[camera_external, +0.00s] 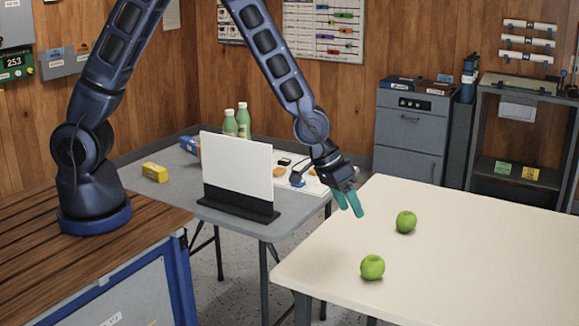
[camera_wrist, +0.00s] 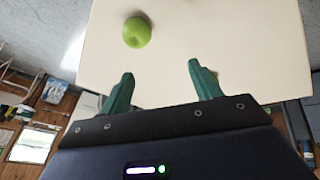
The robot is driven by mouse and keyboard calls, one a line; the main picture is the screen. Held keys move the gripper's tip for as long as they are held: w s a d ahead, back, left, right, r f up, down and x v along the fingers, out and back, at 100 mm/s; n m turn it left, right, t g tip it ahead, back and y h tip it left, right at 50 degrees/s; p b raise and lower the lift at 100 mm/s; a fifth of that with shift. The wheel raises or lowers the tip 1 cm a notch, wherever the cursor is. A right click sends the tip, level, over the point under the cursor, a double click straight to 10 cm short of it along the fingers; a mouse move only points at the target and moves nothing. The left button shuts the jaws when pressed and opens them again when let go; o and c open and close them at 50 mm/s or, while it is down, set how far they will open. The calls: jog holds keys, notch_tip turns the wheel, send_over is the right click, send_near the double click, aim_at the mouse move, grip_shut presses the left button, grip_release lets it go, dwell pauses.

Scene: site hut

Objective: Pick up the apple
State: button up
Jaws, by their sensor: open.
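Two green apples lie on the cream-white table in the external view: one nearer the front edge (camera_external: 372,267) and one farther back to the right (camera_external: 406,222). My gripper (camera_external: 350,204) has teal fingers pointing down. It appears above the table's left part, left of both apples in the picture, and touches neither. In the wrist view my gripper (camera_wrist: 160,69) is open with nothing between its fingers. One apple (camera_wrist: 137,32) shows there beyond the left fingertip. A small greenish patch shows beside the right finger; I cannot tell if it is the other apple.
The white table (camera_external: 480,245) is otherwise clear. Left of it, a grey folding table (camera_external: 180,180) holds a white upright panel (camera_external: 237,165) on a black base, green bottles (camera_external: 243,120) and a yellow box (camera_external: 155,172). A grey cabinet (camera_external: 412,135) stands behind.

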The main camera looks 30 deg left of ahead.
aim_at(369, 257)
jog(key=shift+s+d+f, duration=0.35)
jog(key=shift+d+f, duration=0.95)
jog(key=shift+f, duration=0.9)
jog(key=shift+s+d+f, duration=0.35)
jog(key=shift+d+f, duration=0.95)
jog(key=shift+f, duration=0.85)
jog(key=shift+s+d+f, duration=0.35)
jog(key=shift+d+f, duration=0.95)
jog(key=shift+f, duration=0.9)
jog(key=c, duration=0.8)
